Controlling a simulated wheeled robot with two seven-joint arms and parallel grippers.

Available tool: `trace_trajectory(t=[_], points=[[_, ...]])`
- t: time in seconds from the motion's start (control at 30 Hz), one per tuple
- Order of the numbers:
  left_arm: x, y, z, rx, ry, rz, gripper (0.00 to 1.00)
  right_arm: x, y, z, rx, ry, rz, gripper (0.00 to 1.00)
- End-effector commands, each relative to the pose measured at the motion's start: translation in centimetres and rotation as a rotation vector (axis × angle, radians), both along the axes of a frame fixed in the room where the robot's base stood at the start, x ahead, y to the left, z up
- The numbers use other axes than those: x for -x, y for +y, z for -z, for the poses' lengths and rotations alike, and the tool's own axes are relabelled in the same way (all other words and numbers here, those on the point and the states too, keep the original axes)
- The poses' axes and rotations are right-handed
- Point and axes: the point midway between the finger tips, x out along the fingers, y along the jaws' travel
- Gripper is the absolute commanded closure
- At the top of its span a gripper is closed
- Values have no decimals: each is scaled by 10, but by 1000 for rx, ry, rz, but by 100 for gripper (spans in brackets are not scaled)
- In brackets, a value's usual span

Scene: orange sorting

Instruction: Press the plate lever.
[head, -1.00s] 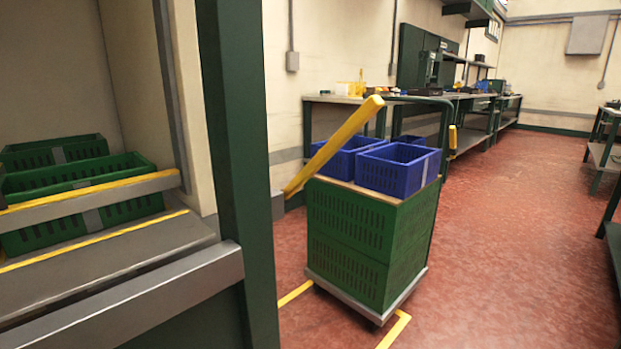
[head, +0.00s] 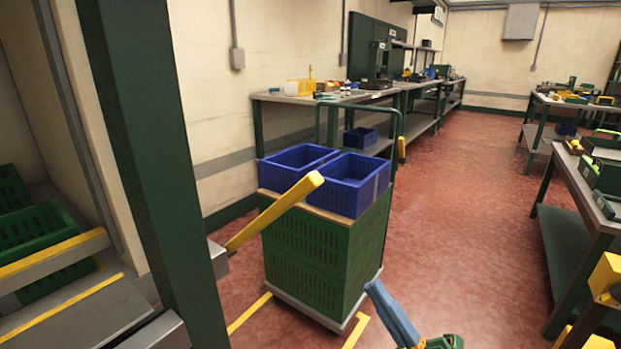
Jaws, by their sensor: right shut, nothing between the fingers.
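The plate lever (head: 275,211) is a yellow bar. It slopes up to the right from a grey bracket (head: 218,258) beside the dark green post. Its free end stands in front of the blue crates in the picture. My right gripper (head: 376,291) shows at the bottom centre, with blue fingers pointing up and to the left. It is shut and empty. It is below and to the right of the lever's free end, apart from it. My left gripper is out of view.
A cart of green crates (head: 318,262) with two blue crates (head: 297,160) on top stands behind the lever. The green post (head: 150,165) stands at left, with green crates (head: 40,238) beyond it. Workbenches (head: 585,200) line the right. Red floor is clear between.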

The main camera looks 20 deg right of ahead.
Motion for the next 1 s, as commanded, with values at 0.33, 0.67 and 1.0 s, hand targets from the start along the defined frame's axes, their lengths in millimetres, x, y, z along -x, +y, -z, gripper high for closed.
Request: trace_trajectory(t=[0.33,0.67,1.0], points=[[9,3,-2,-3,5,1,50,18,10,-18,74,-110,-34,100],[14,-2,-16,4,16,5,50,-1,25,-47,70,-113,-36,100],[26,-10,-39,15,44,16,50,-42,56,-98,69,-111,-36,100]])
